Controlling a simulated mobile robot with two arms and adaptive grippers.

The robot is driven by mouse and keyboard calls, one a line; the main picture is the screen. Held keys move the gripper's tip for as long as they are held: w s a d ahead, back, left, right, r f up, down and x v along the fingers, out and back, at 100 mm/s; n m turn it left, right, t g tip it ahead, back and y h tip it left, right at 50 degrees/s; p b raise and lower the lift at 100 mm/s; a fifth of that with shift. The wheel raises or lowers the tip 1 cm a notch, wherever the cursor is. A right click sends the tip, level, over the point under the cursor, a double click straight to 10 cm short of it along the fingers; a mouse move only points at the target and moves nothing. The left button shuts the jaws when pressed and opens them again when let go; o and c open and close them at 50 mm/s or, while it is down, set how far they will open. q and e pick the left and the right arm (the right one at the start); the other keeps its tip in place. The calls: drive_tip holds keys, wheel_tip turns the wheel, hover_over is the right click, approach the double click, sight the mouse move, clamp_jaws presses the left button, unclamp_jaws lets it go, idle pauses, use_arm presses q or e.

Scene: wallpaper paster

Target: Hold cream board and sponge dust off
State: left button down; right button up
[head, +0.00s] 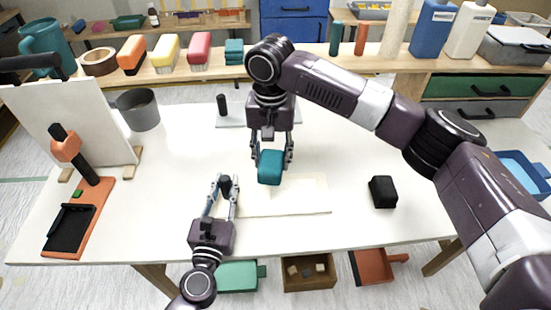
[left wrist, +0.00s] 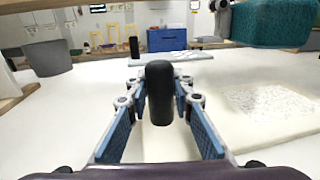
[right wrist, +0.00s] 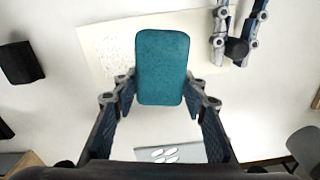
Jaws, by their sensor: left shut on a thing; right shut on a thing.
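The cream board (head: 315,200) lies flat on the white table, with a black upright knob (left wrist: 159,92) at its left end. A pale speckled dust patch shows on it in the left wrist view (left wrist: 268,100) and the right wrist view (right wrist: 113,50). My left gripper (head: 224,186) is shut on the black knob. My right gripper (head: 271,150) is shut on a teal sponge (head: 270,168), also in the right wrist view (right wrist: 162,66). The sponge is held above the board, apart from it in the left wrist view, and hides part of it in the head view.
A black block (head: 382,191) stands to the right of the board. A grey plate with a black knob (head: 223,106) lies behind. A grey cup (head: 138,109), a white upright panel (head: 75,120) and an orange stand (head: 92,215) are at the left. The right front table is clear.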

use_arm(q)
drive_tip(key=shift+s+f, duration=0.1)
drive_tip(key=shift+f, duration=0.2)
use_arm(e)
drive_tip(key=shift+f, duration=3.25)
